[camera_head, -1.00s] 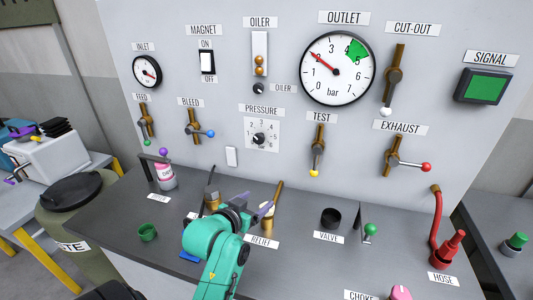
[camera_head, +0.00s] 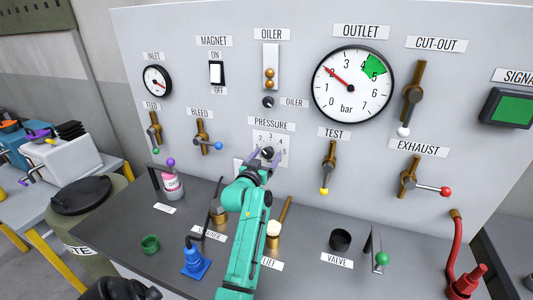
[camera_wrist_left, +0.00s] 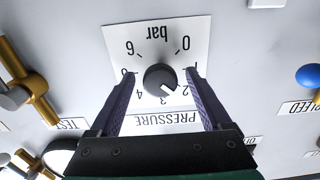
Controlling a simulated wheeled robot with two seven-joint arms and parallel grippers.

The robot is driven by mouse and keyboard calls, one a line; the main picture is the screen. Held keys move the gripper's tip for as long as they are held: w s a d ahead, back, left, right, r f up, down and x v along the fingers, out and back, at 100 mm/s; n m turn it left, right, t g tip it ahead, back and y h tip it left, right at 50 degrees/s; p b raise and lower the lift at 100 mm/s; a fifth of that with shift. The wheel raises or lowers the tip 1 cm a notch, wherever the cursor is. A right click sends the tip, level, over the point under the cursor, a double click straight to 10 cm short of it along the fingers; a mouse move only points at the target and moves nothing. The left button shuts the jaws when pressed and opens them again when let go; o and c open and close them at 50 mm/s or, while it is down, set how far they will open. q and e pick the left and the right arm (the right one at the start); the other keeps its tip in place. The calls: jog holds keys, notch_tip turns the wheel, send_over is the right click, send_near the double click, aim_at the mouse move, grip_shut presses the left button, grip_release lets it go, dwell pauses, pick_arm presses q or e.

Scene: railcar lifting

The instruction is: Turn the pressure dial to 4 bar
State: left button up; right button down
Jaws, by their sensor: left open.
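The pressure dial (camera_head: 267,153) is a black knob on a white scale plate under the PRESSURE label. In the left wrist view the knob (camera_wrist_left: 160,79) appears upside down, its white mark pointing between 2 and 3. My left gripper (camera_head: 266,158) is in front of the dial, partly covering the scale. In the wrist view its two purple fingers (camera_wrist_left: 160,74) are open, one on each side of the knob; I cannot tell whether they touch it. The outlet gauge (camera_head: 352,85) has its red needle near 2 and a green zone past 4.
The TEST valve (camera_head: 328,165) and BLEED valve (camera_head: 203,137) flank the dial. The oiler knob (camera_head: 268,102) is above it.

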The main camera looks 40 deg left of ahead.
pick_arm(q)
jog(key=shift+s, duration=0.1)
jog(key=shift+c, duration=1.3)
grip_shut()
pick_arm(e)
jog(key=shift+s+a+f, duration=0.1)
jog(key=shift+s+a, duration=0.15)
jog(key=shift+s, duration=0.3)
